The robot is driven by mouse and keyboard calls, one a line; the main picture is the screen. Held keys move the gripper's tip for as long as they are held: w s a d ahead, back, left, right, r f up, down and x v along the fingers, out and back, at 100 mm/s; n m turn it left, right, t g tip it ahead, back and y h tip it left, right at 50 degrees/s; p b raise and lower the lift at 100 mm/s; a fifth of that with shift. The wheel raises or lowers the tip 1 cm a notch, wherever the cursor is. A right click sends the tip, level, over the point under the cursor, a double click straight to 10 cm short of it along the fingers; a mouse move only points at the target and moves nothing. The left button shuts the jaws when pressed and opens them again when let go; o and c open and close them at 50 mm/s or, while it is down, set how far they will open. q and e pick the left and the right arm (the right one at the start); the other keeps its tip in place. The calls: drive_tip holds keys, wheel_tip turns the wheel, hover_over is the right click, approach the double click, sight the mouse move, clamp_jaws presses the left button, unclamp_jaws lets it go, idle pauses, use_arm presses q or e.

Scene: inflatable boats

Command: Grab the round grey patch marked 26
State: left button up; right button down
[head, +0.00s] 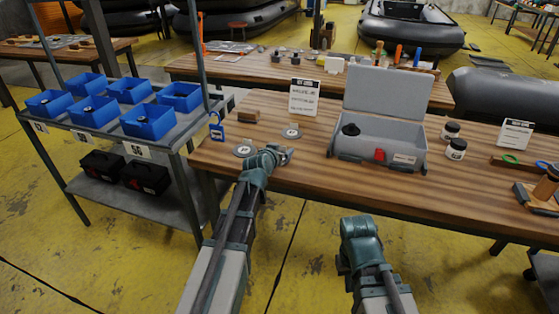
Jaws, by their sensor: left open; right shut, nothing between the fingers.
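Two round grey patches lie flat on the wooden workbench (465,200). The nearer grey patch (240,151) is at the bench's left front, just left of my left gripper. The farther grey patch (291,133) lies behind that gripper, a little to the right. Both carry small dark marks on pale centres, too small to read surely, so I cannot tell which is 26. My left gripper (284,154) is open and empty at the front edge area, close to both patches. My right gripper (358,222) is shut and empty, low in front of the bench.
An open grey case (390,88) holds a black round part (350,129) and a red item (379,155). Jars (456,149) are right. A shelf with blue bins (147,121) stands left.

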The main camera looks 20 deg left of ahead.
use_arm(q)
clamp_jaws()
idle(0.3)
drive_tip(key=shift+r, duration=0.15)
drive_tip(key=shift+r+p, duration=0.55)
drive_tip(key=shift+p, duration=0.15)
wheel_tip(320, 180, up, 3)
drive_tip(key=p, duration=0.3)
drive_tip(key=s+d, duration=1)
drive_tip(key=s, duration=0.2)
drive_tip(key=shift+d+r+p, duration=0.2)
drive_tip(key=shift+r+p, duration=0.1)
drive_tip(key=shift+p, duration=0.05)
